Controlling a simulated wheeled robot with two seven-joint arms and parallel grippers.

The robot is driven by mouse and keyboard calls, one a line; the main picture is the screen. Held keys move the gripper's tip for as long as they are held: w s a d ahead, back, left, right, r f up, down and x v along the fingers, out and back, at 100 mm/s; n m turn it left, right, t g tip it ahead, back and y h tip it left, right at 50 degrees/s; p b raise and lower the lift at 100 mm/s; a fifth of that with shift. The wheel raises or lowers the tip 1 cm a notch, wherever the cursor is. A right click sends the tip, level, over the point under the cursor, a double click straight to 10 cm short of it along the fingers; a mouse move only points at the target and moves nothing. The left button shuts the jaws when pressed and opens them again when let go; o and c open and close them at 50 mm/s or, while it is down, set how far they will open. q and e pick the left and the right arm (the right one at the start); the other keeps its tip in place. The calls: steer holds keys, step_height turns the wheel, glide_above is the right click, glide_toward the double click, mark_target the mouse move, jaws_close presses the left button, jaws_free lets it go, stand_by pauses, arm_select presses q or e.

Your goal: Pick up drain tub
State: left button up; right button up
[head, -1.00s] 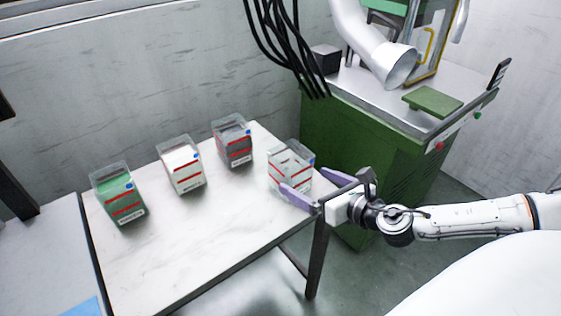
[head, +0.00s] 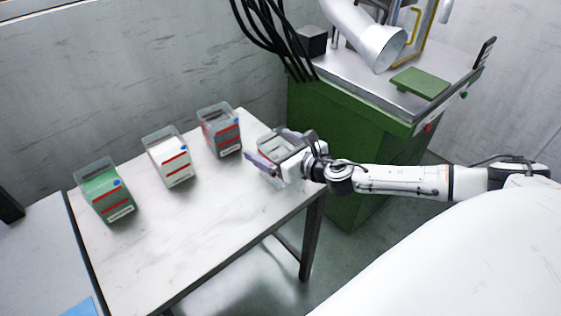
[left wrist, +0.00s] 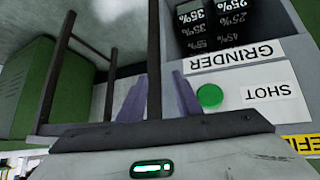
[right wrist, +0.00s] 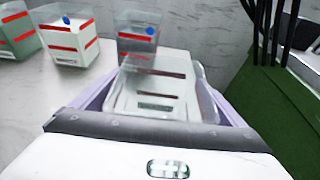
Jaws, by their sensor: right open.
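The clear, empty-looking tub (head: 270,146) with red stripes stands at the right end of the white table; I take it for the drain tub. My right gripper (head: 266,144) is open, with its purple fingers on either side of this tub. In the right wrist view the tub (right wrist: 155,95) fills the space between the fingers; I cannot tell whether they touch it. My left gripper (left wrist: 160,77) shows only in the left wrist view, its purple fingers apart and nothing between them, in front of a labelled panel.
A grey-filled tub (head: 220,132), a white-filled tub (head: 170,162) and a green-filled tub (head: 105,192) stand in a row on the table (head: 190,235). A green machine cabinet (head: 345,130) stands behind the table's right end. Black cables (head: 265,35) hang above. The table's front is clear.

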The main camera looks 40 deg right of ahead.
steer(key=shift+w, duration=0.2)
steer(key=c, duration=1.1)
steer(key=shift+c, duration=0.2)
